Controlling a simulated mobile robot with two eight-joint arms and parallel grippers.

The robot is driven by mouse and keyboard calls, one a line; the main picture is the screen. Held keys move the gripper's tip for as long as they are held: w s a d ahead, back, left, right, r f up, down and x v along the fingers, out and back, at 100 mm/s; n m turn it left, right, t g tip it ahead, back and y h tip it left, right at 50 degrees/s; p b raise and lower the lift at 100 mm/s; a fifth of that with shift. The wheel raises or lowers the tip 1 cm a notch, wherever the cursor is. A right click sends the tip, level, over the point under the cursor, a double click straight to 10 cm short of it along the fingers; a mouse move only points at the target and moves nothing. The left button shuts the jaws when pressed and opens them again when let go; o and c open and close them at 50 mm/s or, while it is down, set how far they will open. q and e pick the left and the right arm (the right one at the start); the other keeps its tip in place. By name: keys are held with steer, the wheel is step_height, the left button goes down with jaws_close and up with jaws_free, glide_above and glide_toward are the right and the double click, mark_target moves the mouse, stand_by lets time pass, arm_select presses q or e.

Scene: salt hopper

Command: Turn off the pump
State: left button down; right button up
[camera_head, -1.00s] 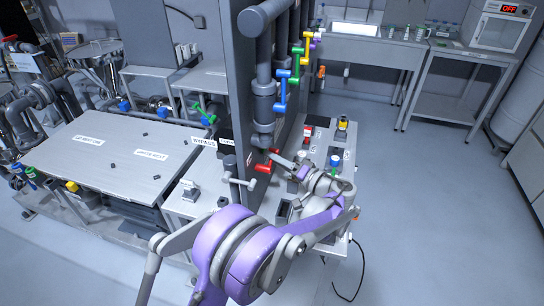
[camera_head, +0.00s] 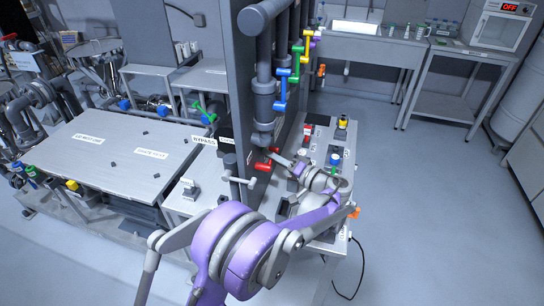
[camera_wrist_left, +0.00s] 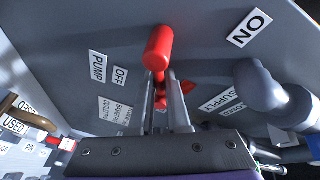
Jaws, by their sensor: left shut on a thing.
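The red valve handle (camera_head: 263,167) sits low on the grey vertical panel, beside pipes. In the left wrist view the red handle (camera_wrist_left: 158,48) fills the upper middle, between the fingers. My left gripper (camera_head: 275,156) is shut on it; the fingers (camera_wrist_left: 161,90) stand on either side of the handle. A PUMP label (camera_wrist_left: 97,66) and an OFF label (camera_wrist_left: 120,77) are to the left of the handle. An ON label (camera_wrist_left: 250,27) is at upper right. The handle's mount is partly hidden by the fingers. My right gripper is not in view.
Blue (camera_head: 281,89), green and yellow handles rise along the panel above the red one. A white T-handle (camera_head: 240,182) is close to the left. A switch bench (camera_head: 330,240) lies under my arm. The floor to the right is clear.

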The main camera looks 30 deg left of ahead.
arm_select(q)
steer(key=m, duration=0.1)
steer(key=f+m+h, duration=0.1)
steer(key=shift+w+m+g+b, duration=0.2)
steer(key=shift+m+g+b, duration=0.1)
steer(key=shift+m, duration=0.1)
steer(key=shift+f+m+g+h, duration=0.35)
steer(key=shift+m+h, duration=0.25)
steer(key=shift+m, duration=0.4)
steer(key=c, duration=0.9)
jaws_free()
steer(key=b+v, duration=0.1)
steer(key=v, duration=0.9)
steer(key=shift+d, duration=0.4)
